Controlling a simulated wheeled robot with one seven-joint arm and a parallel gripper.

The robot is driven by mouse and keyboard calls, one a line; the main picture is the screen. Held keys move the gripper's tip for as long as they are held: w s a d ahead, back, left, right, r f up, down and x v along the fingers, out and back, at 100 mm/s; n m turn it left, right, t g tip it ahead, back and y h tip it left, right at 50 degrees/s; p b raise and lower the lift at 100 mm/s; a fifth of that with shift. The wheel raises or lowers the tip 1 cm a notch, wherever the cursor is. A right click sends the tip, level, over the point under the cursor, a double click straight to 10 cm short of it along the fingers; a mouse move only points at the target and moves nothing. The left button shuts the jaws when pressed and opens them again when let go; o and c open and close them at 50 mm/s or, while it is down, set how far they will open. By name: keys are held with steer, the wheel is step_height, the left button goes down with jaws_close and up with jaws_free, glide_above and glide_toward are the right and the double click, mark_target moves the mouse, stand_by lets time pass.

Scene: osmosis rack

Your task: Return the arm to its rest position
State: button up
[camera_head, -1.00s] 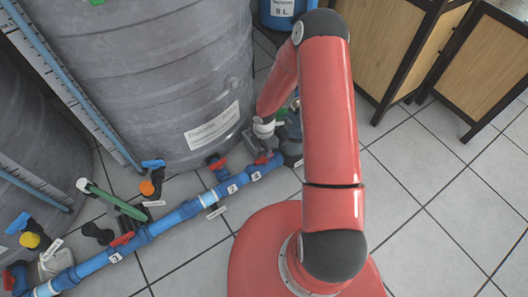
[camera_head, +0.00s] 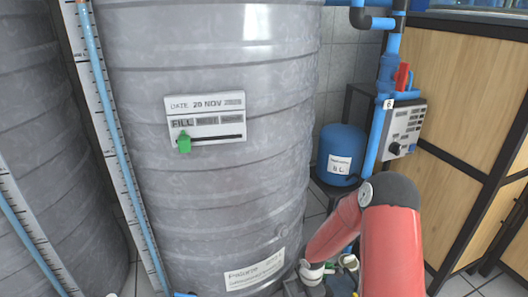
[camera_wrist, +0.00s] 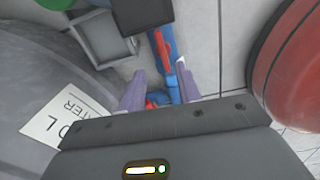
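My gripper (camera_wrist: 160,68) shows in the wrist view with its two fingers apart. It is open, and nothing appears gripped. A blue pipe (camera_wrist: 171,70) with a red valve handle (camera_wrist: 161,47) runs in view between the fingers. I cannot tell whether the fingers touch it. In the head view my red arm (camera_head: 392,250) is at the lower right, bent down from its dark elbow. The wrist is low at the bottom edge beside the grey tank (camera_head: 215,200), and the fingertips are not clearly visible there.
The tank bears a date and FILL sign (camera_head: 206,117) with a green clip (camera_head: 184,142). A blue canister (camera_head: 341,152) stands behind my arm. A blue pipe with a red valve (camera_head: 402,76) and a grey control box (camera_head: 404,129) are at right, near wooden panels (camera_head: 460,95).

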steer(key=s+d+r+m+t+h+p, duration=0.15)
steer(key=r+m, duration=0.35)
steer(key=r, duration=0.8)
steer(key=s+d+r+m+t+h, duration=0.1)
steer(key=s+d+r+m, duration=0.2)
steer(key=r, duration=1.1)
steer(key=s+a+r+m+t+y+p, duration=0.1)
steer(key=s+a+r+m, duration=0.1)
steer(key=s+r+m, duration=0.4)
steer(key=s+a+r+m+t+y, duration=0.2)
steer(key=s+a+r+m, duration=0.1)
steer(key=s+r+m, duration=0.4)
steer(key=s+r, duration=0.3)
steer(key=s, duration=0.2)
steer(key=shift+a+p, duration=0.2)
steer(key=shift+p, duration=0.15)
